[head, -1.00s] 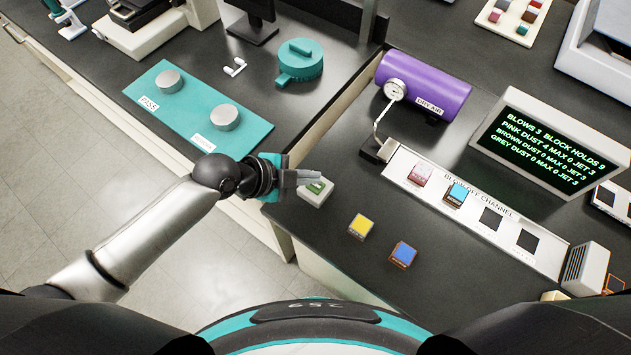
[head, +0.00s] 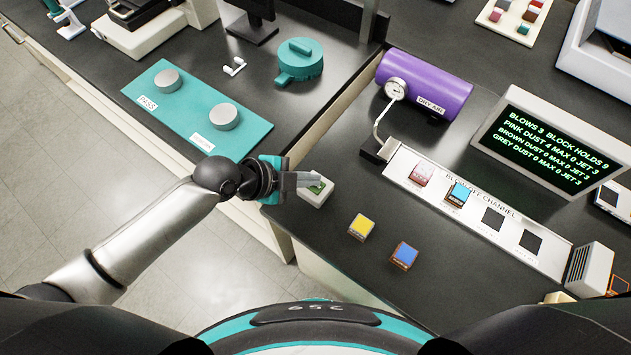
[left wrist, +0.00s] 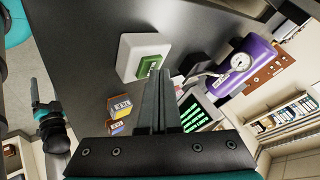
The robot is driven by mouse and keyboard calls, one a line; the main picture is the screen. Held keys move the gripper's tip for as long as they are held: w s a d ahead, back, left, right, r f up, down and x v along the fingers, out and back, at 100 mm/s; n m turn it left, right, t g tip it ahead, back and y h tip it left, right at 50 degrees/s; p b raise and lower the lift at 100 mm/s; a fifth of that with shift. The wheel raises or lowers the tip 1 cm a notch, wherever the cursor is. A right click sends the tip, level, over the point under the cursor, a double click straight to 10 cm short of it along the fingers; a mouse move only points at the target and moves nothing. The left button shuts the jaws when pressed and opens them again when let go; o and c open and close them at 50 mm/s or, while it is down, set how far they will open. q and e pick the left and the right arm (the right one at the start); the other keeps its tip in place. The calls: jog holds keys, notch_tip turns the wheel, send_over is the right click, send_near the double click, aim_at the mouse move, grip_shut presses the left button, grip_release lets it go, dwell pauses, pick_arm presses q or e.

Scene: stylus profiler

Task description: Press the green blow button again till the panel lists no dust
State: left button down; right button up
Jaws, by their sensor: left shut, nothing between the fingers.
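The green blow button (head: 316,188) sits on a small white box (head: 318,198) at the bench's front-left edge. It also shows in the left wrist view (left wrist: 148,64). My left gripper (head: 318,180) is shut and empty, its fingertips overlapping the button; whether they touch it I cannot tell. The panel (head: 535,150) reads BLOWS 3, BLOCK HOLDS 9, PINK DUST 4 MAX 0 JET 3, BROWN DUST 0, GREY DUST 0.
A yellow-topped block (head: 361,227) and a blue-topped block (head: 404,255) stand on the black bench right of the button. A purple dry air tank (head: 430,85) with a gauge (head: 395,89) stands behind.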

pick_arm(q)
jog(key=shift+f, duration=0.15)
dwell(0.3)
jog(key=shift+r+p, duration=0.7)
jog(key=shift+r, duration=0.1)
notch_tip(320, 180, up, 5)
jog(key=p, duration=0.4)
jog(key=shift+r+p, duration=0.1)
jog(key=shift+p, duration=0.25)
